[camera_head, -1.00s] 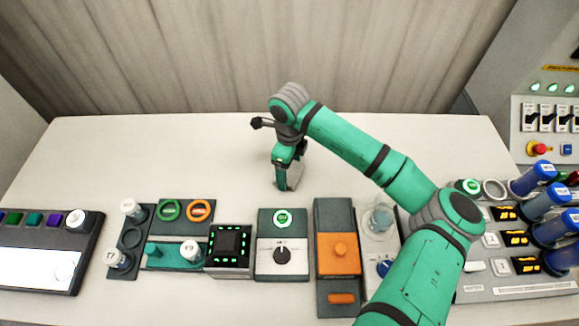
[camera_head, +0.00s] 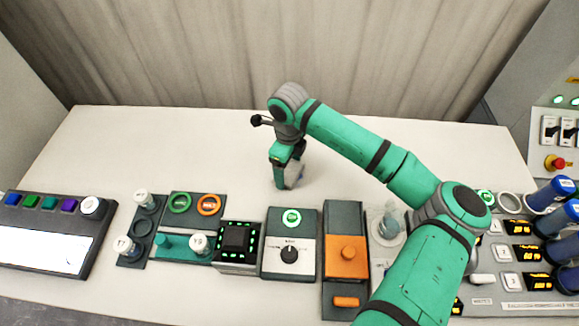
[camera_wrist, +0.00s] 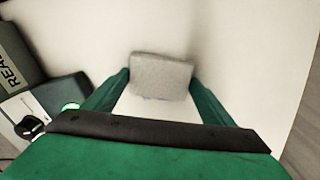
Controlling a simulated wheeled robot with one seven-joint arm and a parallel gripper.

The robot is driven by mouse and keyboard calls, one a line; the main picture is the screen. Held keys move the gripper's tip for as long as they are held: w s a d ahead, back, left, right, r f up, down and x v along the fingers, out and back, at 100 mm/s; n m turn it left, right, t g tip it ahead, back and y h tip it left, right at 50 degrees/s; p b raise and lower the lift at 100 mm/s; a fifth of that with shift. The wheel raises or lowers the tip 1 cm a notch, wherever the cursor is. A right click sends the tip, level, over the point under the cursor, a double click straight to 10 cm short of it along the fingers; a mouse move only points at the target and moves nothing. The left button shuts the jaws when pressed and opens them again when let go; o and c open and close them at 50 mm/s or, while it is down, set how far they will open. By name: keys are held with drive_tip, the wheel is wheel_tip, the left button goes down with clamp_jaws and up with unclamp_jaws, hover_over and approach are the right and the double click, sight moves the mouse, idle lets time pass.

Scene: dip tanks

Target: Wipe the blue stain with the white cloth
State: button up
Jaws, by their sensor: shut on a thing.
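My gripper (camera_head: 284,180) points down at the table's open middle, behind the row of devices. It is shut on the white cloth, which looks like a pale grey, rough-surfaced pad (camera_wrist: 162,72) between the two green fingers in the wrist view. In the head view only a small light edge of the cloth (camera_head: 295,177) shows beside the fingers. The cloth is at or close to the table top; I cannot tell if it touches. A faint bluish trace (camera_wrist: 150,98) shows at the cloth's near edge in the wrist view. No other blue stain is visible; the cloth and gripper hide the surface below.
Blue-capped cylinders (camera_head: 551,192) stand at right. The table's back is clear.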

sight(302, 176)
drive_tip(key=shift+s+d+f, duration=0.1)
drive_tip(key=shift+d+f, duration=0.1)
drive_tip(key=shift+d, duration=0.85)
drive_tip(key=shift+d+f, duration=0.15)
drive_tip(key=shift+d, duration=0.85)
drive_tip(key=shift+a+r, duration=0.1)
drive_tip(key=shift+r, duration=3.1)
wheel_tip(302, 176, up, 3)
